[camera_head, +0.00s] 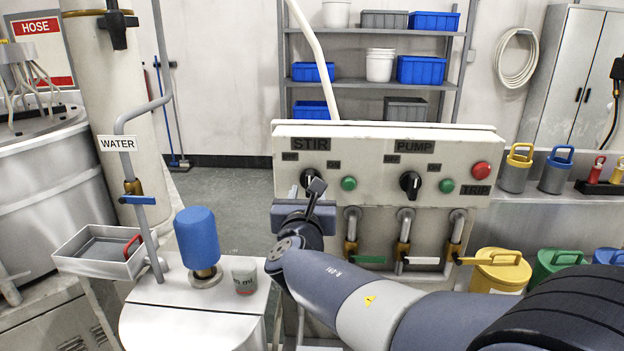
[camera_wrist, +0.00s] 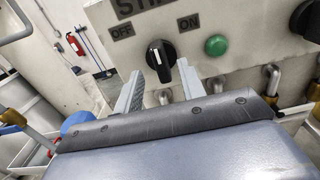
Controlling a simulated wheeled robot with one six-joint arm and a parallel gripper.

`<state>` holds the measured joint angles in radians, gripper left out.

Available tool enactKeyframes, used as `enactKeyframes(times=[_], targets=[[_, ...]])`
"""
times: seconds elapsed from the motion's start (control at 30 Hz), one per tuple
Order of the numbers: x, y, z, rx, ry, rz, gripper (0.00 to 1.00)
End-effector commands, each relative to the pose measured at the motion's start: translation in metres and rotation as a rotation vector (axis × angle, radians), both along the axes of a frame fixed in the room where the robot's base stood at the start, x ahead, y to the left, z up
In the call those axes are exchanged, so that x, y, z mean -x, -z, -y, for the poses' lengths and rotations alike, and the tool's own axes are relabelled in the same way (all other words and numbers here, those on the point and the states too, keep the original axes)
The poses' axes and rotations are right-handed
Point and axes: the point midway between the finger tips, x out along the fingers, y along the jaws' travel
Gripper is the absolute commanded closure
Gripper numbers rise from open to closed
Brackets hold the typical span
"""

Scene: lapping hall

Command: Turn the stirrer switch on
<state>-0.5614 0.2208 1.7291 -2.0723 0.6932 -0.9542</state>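The stirrer switch is a black rotary knob (camera_head: 308,177) under the STIR label (camera_head: 311,144) on the pale control panel (camera_head: 460,145). In the wrist view the knob (camera_wrist: 160,60) has a white mark and sits between the OFF label (camera_wrist: 122,31) and the ON label (camera_wrist: 188,22); its mark appears to lean toward OFF. My gripper (camera_head: 316,187) is in front of the knob and hides part of it. In the wrist view my gripper (camera_wrist: 161,72) is open, with one finger on each side below the knob. Contact with the knob cannot be told.
A green button (camera_head: 349,183) is right of the switch. The PUMP knob (camera_head: 410,184) and a red button (camera_head: 481,171) are farther right. Valves with handles (camera_head: 422,260) hang below the panel. A blue-topped device (camera_head: 197,238) and a small cup (camera_head: 244,275) stand left.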

Motion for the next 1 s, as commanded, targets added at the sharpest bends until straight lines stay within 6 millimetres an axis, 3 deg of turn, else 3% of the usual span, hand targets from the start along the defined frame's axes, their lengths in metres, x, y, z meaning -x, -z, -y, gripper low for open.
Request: enactKeyframes(times=[0.2,0.4,0.77,1.0], targets=[[-0.036,-0.001,0.002,-0.001,0.002,-0.002,0.62],[-0.053,0.0,0.002,-0.002,0.002,-0.001,0.62],[-0.057,0.0,0.002,-0.002,0.001,-0.001,0.63],[-0.057,0.0,0.002,-0.002,0.001,-0.001,0.82]])
